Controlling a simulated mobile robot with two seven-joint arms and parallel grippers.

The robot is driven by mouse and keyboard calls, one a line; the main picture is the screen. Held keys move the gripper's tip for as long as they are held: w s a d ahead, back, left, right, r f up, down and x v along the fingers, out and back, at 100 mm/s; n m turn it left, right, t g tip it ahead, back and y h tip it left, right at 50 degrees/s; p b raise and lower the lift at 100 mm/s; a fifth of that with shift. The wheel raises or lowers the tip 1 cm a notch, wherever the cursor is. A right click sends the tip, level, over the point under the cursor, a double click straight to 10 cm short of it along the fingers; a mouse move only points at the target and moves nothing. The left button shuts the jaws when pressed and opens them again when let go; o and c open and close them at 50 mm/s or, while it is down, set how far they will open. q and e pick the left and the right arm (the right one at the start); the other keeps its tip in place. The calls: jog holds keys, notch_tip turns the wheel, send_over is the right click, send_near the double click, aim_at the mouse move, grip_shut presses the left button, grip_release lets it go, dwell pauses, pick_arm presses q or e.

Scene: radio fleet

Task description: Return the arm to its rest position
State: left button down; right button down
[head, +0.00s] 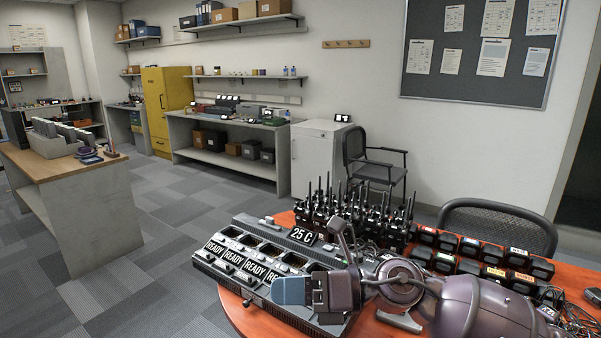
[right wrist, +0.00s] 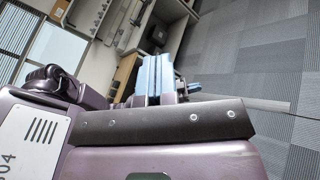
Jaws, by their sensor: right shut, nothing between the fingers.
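My right arm comes in from the lower right of the head view, over the orange table (head: 390,327). Its right gripper (head: 288,291) has blue fingers that point left, over the front of the charger unit (head: 325,262) with its row of "READY" labels. The blue fingers also show in the right wrist view (right wrist: 172,77). They are shut with nothing between them. The arm hides part of the charger and its last label. I cannot tell how far above the charger the fingers are. My left gripper is not in view.
Several black radios (head: 345,208) with upright antennas stand behind the charger. Rows of black packs with coloured labels (head: 480,255) and tangled cables lie to the right. A chair (head: 497,220) stands behind the table. Open carpet (head: 165,265) lies left of the table.

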jog(key=w+d+f+m+t, duration=0.1)
jog(key=w+d+m+t, duration=0.25)
jog(key=m+t, duration=0.5)
jog(key=w+d+m+t, duration=0.3)
jog(key=d+m+t, duration=0.15)
jog(key=m, duration=0.75)
jog(key=d+f+m+t+h, duration=0.4)
jog(key=d+f+m+h, duration=0.55)
jog(key=f+m, duration=0.35)
jog(key=s+d+f+m+g+h, duration=0.3)
jog(key=s+d+f+m+h, duration=0.1)
jog(key=s+f, duration=0.7)
jog(key=s+d+f+m+g+h, duration=0.2)
jog(key=s+d+f+m+h, duration=0.2)
jog(key=s+d+f+m, duration=0.3)
jog(key=s+d+f, duration=0.1)
jog(key=s+f, duration=0.4)
jog(key=s, duration=0.2)
jog(key=shift+g, duration=0.4)
